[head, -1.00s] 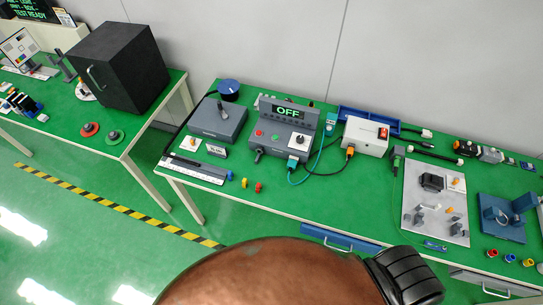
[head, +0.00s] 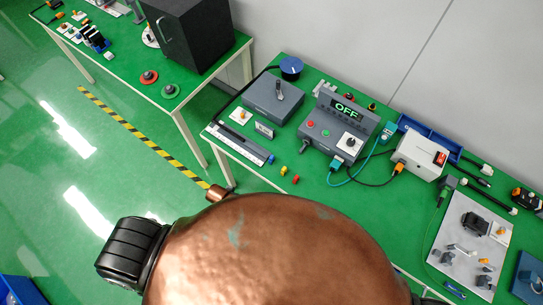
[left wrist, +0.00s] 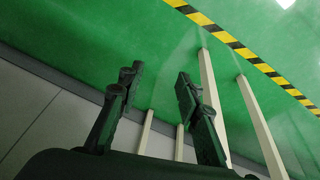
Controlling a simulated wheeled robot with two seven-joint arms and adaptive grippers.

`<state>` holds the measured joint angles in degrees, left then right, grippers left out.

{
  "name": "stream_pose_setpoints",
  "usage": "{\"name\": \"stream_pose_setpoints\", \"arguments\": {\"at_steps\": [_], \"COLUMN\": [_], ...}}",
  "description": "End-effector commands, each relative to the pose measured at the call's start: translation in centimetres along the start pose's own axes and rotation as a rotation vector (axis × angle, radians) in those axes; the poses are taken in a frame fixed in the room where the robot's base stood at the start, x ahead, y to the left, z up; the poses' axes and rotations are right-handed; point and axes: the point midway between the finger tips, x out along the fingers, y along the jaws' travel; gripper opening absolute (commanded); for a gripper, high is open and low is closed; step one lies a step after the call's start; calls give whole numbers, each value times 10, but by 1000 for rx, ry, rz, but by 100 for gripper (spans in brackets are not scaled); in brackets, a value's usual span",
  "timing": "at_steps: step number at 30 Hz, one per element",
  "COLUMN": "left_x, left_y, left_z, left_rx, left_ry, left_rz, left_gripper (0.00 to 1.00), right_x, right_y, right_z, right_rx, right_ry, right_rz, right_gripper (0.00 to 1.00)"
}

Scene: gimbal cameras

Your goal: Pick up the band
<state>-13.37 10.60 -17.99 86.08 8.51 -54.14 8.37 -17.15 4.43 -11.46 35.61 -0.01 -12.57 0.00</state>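I cannot make out a band for certain in either view. My left gripper (left wrist: 160,75) shows in the left wrist view with its two dark fingers apart and nothing between them. Behind the fingers are the green floor and pale table legs, so it is clear of the tabletops. Neither gripper shows in the head view, and my right gripper is in no view. My own copper-coloured body covers the bottom middle of the head view and hides the floor and part of the table's front edge.
A green-topped table (head: 320,185) holds a grey console (head: 340,125) reading OFF, a grey box (head: 273,98), a white box (head: 418,157) with cables, and a light plate (head: 470,240) with small parts. Another table at left carries a black cabinet (head: 188,35). Striped tape (head: 140,135) crosses open floor.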

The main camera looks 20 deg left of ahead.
Motion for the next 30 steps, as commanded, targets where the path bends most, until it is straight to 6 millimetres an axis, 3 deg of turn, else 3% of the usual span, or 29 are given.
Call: {"name": "stream_pose_setpoints", "arguments": {"at_steps": [1, 4, 14, 24, 30], "left_x": [-28, -68, -182, -208, -216], "left_y": [10, 30, 83, 155, 179], "left_z": [-25, -56, -116, -168, -192], "left_rx": [8, 19, 79, 183, 239], "left_ry": [17, 33, 68, 5, -76], "left_rz": [15, 44, 118, 206, 193], "left_gripper": [32, 32, 32, 32, 32], "right_x": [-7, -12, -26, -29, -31], "right_y": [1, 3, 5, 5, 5], "right_z": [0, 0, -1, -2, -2], "right_rx": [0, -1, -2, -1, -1], "right_ry": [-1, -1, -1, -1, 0], "right_rz": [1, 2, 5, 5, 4], "right_gripper": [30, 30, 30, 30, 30]}}
